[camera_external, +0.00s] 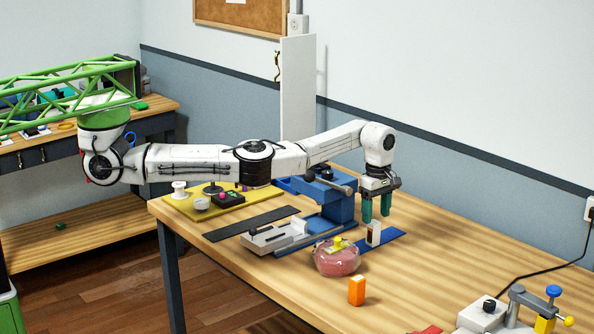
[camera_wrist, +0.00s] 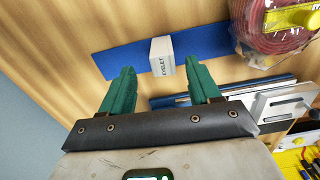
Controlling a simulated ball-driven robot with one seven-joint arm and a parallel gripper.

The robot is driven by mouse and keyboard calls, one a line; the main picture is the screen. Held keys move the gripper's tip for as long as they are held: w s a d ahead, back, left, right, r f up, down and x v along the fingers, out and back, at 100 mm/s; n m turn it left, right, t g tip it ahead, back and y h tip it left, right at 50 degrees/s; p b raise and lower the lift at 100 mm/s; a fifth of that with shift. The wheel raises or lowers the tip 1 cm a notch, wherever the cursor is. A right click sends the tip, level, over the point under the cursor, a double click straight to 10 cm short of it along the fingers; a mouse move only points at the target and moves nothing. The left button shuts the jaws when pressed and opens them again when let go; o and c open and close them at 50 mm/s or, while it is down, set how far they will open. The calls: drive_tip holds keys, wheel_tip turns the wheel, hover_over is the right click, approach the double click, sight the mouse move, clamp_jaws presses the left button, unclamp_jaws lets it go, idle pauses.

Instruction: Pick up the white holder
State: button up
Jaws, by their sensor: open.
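The white holder (camera_external: 374,234) is a small upright white block on the table, with a darker top edge. It stands on or against a blue strip (camera_external: 393,238). In the wrist view the white holder (camera_wrist: 162,57) shows lettering that seems to read "EYELET". My gripper (camera_external: 376,212) has two green fingers pointing down, just above the holder. In the wrist view my gripper (camera_wrist: 160,72) is open, with the holder lying beyond the tips, between their lines. Nothing is held.
An orange box (camera_external: 356,291) is nearer the front. A blue clamp-like tool (camera_external: 330,196) stands behind to the left. The table right of the holder is clear.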

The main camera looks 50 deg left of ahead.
sight(374, 222)
wheel_tip(374, 222, down, 4)
drive_tip(key=shift+s+a+f, duration=0.15)
drive_tip(key=shift+f, duration=0.1)
drive_tip(key=c, duration=1.1)
drive_tip(key=shift+r, duration=0.1)
